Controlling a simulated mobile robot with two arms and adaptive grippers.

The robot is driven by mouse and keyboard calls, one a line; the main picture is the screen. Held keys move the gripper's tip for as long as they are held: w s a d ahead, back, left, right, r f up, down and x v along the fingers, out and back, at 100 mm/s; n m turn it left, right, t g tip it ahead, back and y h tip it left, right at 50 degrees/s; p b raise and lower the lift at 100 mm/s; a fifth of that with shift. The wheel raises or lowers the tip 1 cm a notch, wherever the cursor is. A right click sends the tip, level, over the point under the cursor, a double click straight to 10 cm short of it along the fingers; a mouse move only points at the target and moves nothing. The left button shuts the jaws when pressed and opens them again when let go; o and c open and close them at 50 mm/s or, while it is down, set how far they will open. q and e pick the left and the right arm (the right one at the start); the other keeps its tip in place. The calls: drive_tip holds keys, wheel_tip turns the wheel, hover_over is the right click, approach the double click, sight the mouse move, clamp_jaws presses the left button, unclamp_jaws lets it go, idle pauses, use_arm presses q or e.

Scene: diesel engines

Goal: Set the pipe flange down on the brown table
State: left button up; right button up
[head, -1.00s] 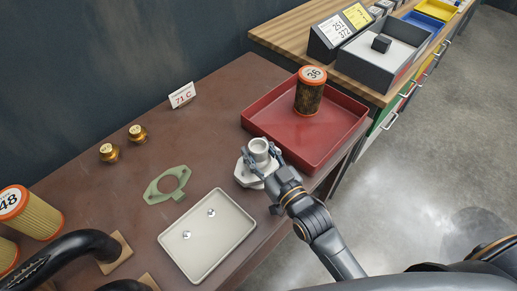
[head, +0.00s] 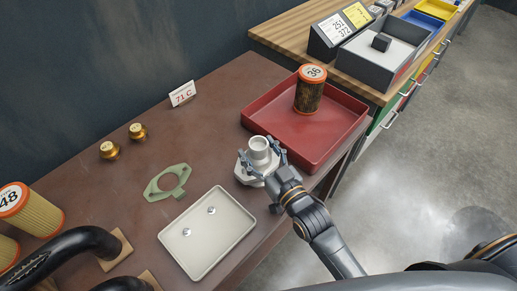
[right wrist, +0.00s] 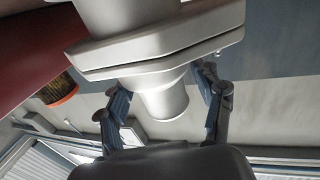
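The pipe flange (head: 258,148) is a pale grey-white part with a round neck above a wide plate. It stands upright on the brown table (head: 222,98), just in front of the red tray's left corner. My right gripper (head: 264,162) is around the neck with its fingers spread. In the right wrist view, which looks inverted, the flange's neck (right wrist: 165,105) sits between the fingers of the gripper (right wrist: 165,100) with a gap on each side. The underside of the plate is hidden. My left gripper is not in view.
The red tray (head: 262,122) holds an orange-topped filter (head: 310,92). A cream tray (head: 205,245) with small bolts lies in front of the flange. A green gasket (head: 152,190), brass fittings (head: 137,133) and a "71 C" sign (head: 182,94) stand left. The table's middle has free room.

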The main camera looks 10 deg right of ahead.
drive_tip(key=shift+s+f, duration=0.1)
drive_tip(key=shift+f, duration=0.3)
